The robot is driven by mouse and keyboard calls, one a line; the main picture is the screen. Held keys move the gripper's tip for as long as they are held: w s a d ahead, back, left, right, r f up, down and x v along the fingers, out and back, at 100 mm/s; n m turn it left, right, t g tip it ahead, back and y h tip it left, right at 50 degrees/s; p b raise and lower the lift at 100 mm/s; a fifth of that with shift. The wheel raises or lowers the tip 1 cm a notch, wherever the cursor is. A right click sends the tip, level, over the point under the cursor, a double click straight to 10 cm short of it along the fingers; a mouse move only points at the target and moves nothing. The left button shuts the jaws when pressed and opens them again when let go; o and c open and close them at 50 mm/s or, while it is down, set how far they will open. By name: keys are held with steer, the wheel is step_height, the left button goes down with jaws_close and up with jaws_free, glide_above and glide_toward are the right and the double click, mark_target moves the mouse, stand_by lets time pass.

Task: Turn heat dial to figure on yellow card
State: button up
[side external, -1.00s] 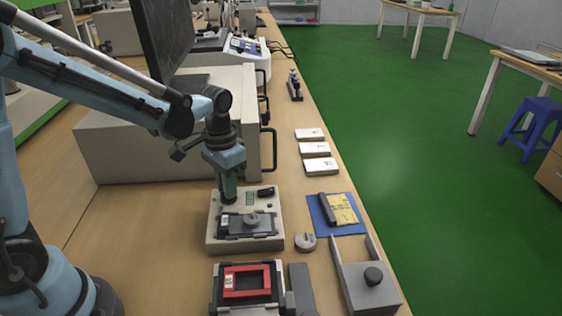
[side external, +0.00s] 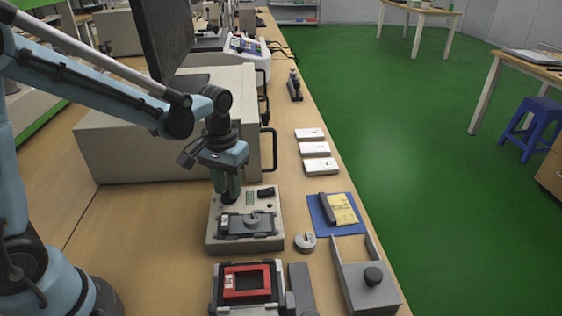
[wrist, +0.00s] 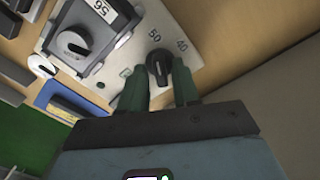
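The black heat dial (wrist: 159,68) sits on the pale heater unit (side external: 262,239), with the printed figures 50 and 40 beside it in the wrist view. My gripper (wrist: 160,82) is low over the unit, its green fingers on either side of the dial and close against it. In the side view my gripper (side external: 228,195) hides most of the dial. The yellow card (side external: 342,210) lies on a blue board (side external: 316,213) to the right of the unit. Its writing is too small to read.
A round grey weight (side external: 305,242) lies between the unit and a grey fork-shaped fixture (side external: 370,290). A red frame (side external: 247,280) stands in front of the unit. A large beige box (side external: 130,150) stands close behind my gripper.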

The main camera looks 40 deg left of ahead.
mark_target(227, 189)
steer(key=shift+r, duration=0.1)
steer(key=shift+r, duration=2.15)
steer(key=shift+s+r, duration=0.1)
steer(key=shift+r, duration=0.05)
steer(key=s+r+m+t, duration=0.3)
steer(key=s+t, duration=0.4)
steer(key=shift+d+r, duration=0.35)
